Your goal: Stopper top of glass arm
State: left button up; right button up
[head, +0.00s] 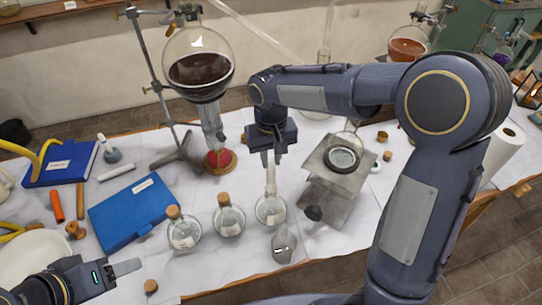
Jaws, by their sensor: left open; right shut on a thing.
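My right gripper (271,157) points down, shut on a pale upright glass tube (270,180). The tube rises over a round clear flask (270,210); I cannot tell whether it is that flask's neck or a separate piece. A slanting glass arm (250,32) runs down to the right behind my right arm, which hides its lower end. A loose cork (151,287) lies at the table's front edge, and a dark stopper (313,213) lies by the metal stand. My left gripper (128,267) is open and empty at lower left.
Two corked flasks (184,232) (229,218) stand left of the held glass; a glass vessel (284,246) is in front. A blue book (133,210) lies at left. The table front is close.

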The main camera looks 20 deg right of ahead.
aim_at(271, 161)
jog(key=shift+f, duration=0.2)
dwell(0.4)
jog(key=o, duration=1.4)
jog(key=shift+c, duration=0.2)
jog(key=shift+r+p, duration=1.9)
jog(key=shift+r, duration=0.5)
jog(key=shift+r+p, duration=0.45)
jog(key=shift+r, duration=0.7)
